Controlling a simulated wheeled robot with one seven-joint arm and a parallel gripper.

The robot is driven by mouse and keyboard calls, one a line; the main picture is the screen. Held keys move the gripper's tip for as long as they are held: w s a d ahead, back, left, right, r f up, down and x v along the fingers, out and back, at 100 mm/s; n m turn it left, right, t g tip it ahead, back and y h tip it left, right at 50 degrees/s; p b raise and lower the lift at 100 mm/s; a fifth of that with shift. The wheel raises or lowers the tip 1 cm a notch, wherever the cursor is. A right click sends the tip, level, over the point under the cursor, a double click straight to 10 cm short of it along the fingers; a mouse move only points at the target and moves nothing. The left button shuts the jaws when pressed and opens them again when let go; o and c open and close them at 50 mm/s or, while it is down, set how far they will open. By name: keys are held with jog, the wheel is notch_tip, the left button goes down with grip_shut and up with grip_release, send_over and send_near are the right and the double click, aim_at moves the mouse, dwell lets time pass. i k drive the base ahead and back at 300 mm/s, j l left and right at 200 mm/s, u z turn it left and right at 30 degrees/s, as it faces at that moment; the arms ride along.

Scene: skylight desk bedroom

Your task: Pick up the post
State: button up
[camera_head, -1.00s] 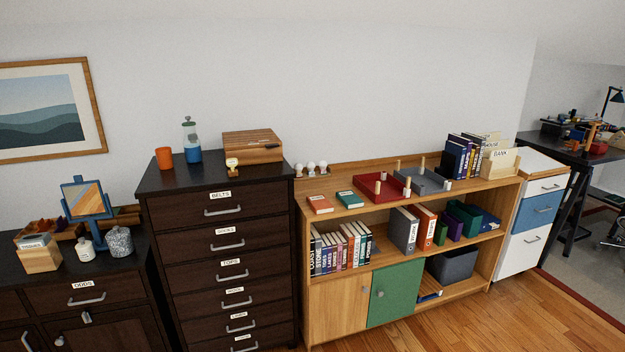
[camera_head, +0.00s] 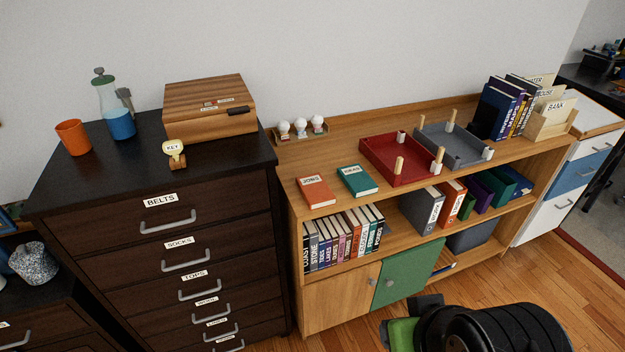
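No single thing is plainly marked as the post. Folders or papers labelled BANK and HOUSE stand in a wooden holder (camera_head: 549,124) at the right end of the wooden shelf unit. Short wooden and white pegs stand upright at a red tray (camera_head: 382,151) and a grey tray (camera_head: 466,146) on the unit's top; one wooden peg (camera_head: 398,165) is at the red tray's front. My gripper (camera_head: 402,333) shows partly at the bottom edge, black with a green part, low in front of the unit and apart from these things. Its fingers are not clear.
A dark drawer chest (camera_head: 165,240) stands left, bearing a wooden box (camera_head: 210,100), bottle (camera_head: 118,115), orange cup (camera_head: 74,137) and KEY tag (camera_head: 173,148). Two books, red (camera_head: 316,192) and green (camera_head: 357,180), lie on the unit. Wooden floor (camera_head: 575,290) lies in front.

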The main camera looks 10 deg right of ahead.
aim_at(400, 159)
jog(key=i+l, duration=0.9)
jog(key=l, duration=0.15)
